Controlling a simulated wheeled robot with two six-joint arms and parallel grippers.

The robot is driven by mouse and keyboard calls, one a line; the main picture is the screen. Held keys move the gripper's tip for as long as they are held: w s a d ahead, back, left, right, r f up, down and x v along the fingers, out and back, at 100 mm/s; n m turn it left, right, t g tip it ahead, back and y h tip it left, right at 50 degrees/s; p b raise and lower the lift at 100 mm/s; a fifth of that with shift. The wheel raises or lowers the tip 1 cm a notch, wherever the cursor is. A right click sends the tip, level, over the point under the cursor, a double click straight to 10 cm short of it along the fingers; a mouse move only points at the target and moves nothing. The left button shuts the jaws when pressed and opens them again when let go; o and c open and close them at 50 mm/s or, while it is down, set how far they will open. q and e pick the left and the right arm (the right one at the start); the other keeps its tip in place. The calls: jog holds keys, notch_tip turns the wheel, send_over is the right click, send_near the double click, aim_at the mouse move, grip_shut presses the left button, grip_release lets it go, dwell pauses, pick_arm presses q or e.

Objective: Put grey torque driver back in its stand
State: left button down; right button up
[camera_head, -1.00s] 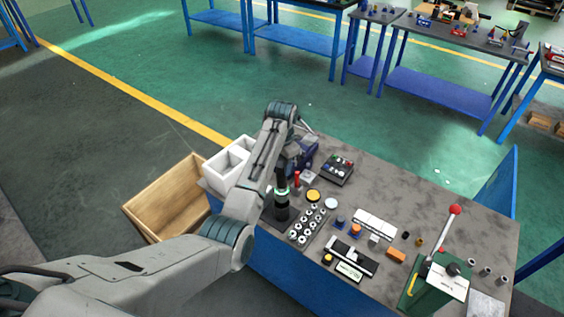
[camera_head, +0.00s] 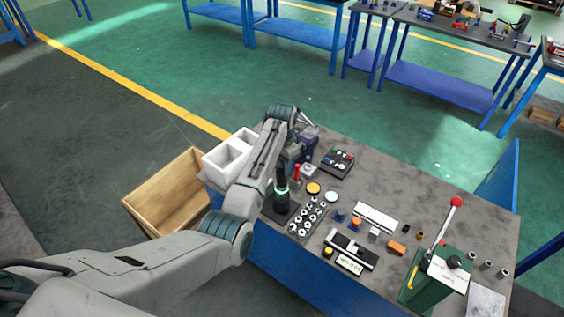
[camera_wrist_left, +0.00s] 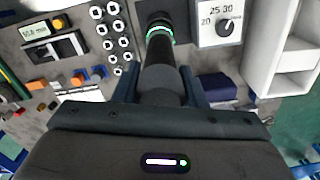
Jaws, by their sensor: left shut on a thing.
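The torque driver (camera_head: 281,201) is dark grey and black with a lit green ring. It stands about upright over a dark square base (camera_head: 270,212) on the near left part of the bench. The wrist view shows its grey body (camera_wrist_left: 165,80) between the two fingers and the green ring beyond. My left gripper (camera_wrist_left: 166,92) is shut on the driver's body. In the head view my left gripper (camera_head: 288,165) is partly hidden by its own arm. I cannot tell whether the driver's lower end sits in the base or just above it. My right gripper is not in view.
A tray of several metal sockets (camera_head: 307,216) lies right beside the base. A white bin (camera_head: 222,160) and a wooden crate (camera_head: 160,205) are to the left. A dial box (camera_wrist_left: 218,22) is close by. A green lever press (camera_head: 435,275) stands at the right.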

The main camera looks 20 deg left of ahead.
pick_arm(q)
jog(key=shift+f+b, duration=0.3)
jog(key=shift+f, duration=0.55)
jog(key=c, duration=0.9)
grip_release()
jog(key=shift+o, duration=0.4)
jog(key=shift+s+f, duration=0.1)
jog(key=shift+s, duration=0.05)
notch_tip(320, 180, up, 3)
jog(key=p, duration=0.2)
jog(key=shift+p, duration=0.35)
jog(key=shift+r, duration=1.05)
